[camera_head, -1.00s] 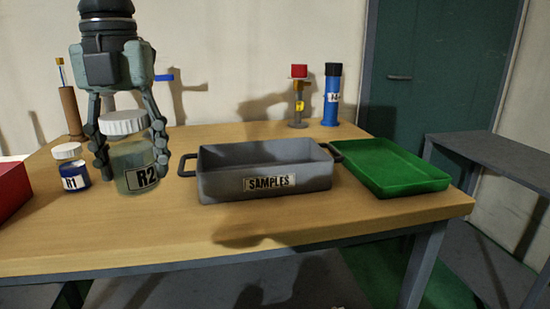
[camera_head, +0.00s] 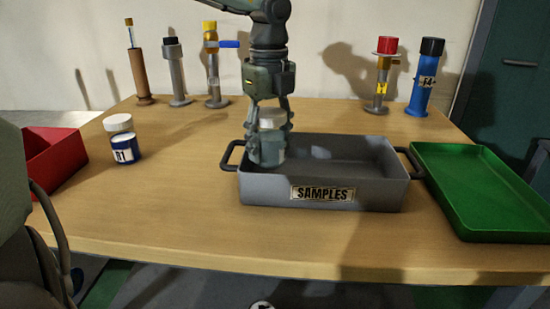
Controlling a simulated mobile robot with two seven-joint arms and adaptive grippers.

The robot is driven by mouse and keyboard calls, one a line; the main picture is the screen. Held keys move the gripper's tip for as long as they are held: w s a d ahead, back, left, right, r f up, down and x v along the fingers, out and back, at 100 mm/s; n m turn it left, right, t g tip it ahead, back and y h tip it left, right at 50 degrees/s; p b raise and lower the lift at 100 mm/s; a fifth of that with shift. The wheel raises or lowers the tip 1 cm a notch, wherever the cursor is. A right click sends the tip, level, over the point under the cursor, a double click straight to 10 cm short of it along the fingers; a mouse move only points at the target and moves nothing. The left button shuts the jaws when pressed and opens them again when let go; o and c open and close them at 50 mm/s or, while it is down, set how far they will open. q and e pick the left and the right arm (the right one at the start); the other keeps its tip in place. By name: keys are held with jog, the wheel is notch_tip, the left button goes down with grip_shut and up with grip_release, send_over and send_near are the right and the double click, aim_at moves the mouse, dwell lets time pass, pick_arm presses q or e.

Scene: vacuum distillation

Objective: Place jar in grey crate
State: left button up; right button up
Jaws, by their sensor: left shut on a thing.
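The jar (camera_head: 272,148) has a pale whitish lid and a clear, greenish body; its label is not visible from here. My left gripper (camera_head: 268,138) comes down from above and is shut around the jar, a finger on each side. The jar is upright over the left end of the grey crate (camera_head: 390,193), which has a "SAMPLES" label on its front and a handle at each end. The jar's base appears within the crate's opening, but I cannot tell whether it touches the floor. My right gripper is not in view.
A green tray (camera_head: 487,205) lies right of the crate. A blue-and-white jar marked R1 (camera_head: 124,150) and a red container (camera_head: 55,158) are at left. Several upright stands and a blue cylinder (camera_head: 423,85) line the back edge.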

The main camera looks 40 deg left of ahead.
aim_at(270, 157)
pick_arm(q)
notch_tip(270, 157, down, 3)
jog(key=shift+f, duration=0.35)
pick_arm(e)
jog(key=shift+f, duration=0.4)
